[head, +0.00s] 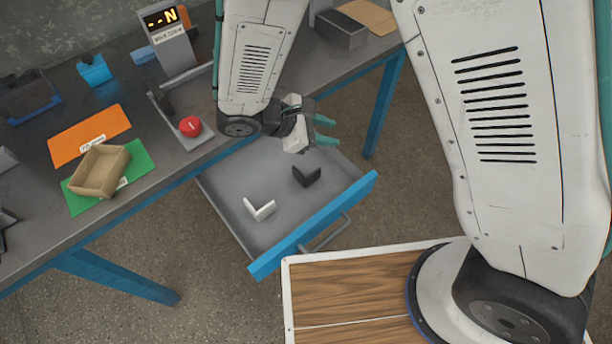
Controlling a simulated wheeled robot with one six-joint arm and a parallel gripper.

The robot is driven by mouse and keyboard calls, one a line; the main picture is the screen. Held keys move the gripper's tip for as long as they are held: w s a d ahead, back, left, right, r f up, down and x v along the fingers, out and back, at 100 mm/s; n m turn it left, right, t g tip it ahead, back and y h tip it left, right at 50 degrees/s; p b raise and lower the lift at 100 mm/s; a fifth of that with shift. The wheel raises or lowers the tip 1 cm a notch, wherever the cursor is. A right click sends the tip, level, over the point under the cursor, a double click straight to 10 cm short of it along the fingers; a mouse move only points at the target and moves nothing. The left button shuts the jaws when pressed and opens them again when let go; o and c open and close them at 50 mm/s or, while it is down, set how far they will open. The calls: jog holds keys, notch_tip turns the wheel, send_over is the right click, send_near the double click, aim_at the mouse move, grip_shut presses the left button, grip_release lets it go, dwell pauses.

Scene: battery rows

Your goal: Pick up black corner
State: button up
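The black corner (306,176) is a small dark L-shaped piece lying in the open grey drawer (235,205) with the blue front. A white corner (259,210) of like shape lies in the same drawer, nearer its front left. My gripper (326,131) is above the back right part of the drawer, beyond the black corner and apart from it. Its two teal fingertips are spread with nothing seen between them.
The blue-framed workbench (200,150) carries a red button (190,126), an open cardboard box (101,171) on a green sheet (137,163), an orange sheet (80,130), blue bins (95,70) and a display (166,32). The drawer's blue front (312,224) and handle stick out over the floor.

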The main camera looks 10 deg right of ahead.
aim_at(315, 171)
jog(key=s+a+f+n+t, duration=0.1)
jog(key=a+f+n, duration=0.1)
jog(key=f, duration=0.3)
jog(key=s+a+f+n+t, duration=0.1)
jog(key=a+f+n+t, duration=0.1)
jog(key=a+f+n, duration=0.1)
jog(key=a+f+n+t, duration=0.2)
jog(key=f, duration=0.4)
jog(key=shift+s+a+f+n, duration=0.3)
jog(key=shift+s+f+n, duration=0.05)
jog(key=shift+s+n, duration=0.05)
jog(key=shift+w+d+f, duration=0.15)
jog(key=shift+d+f, duration=0.05)
jog(key=x, duration=0.7)
jog(key=shift+r, duration=0.15)
grip_shut()
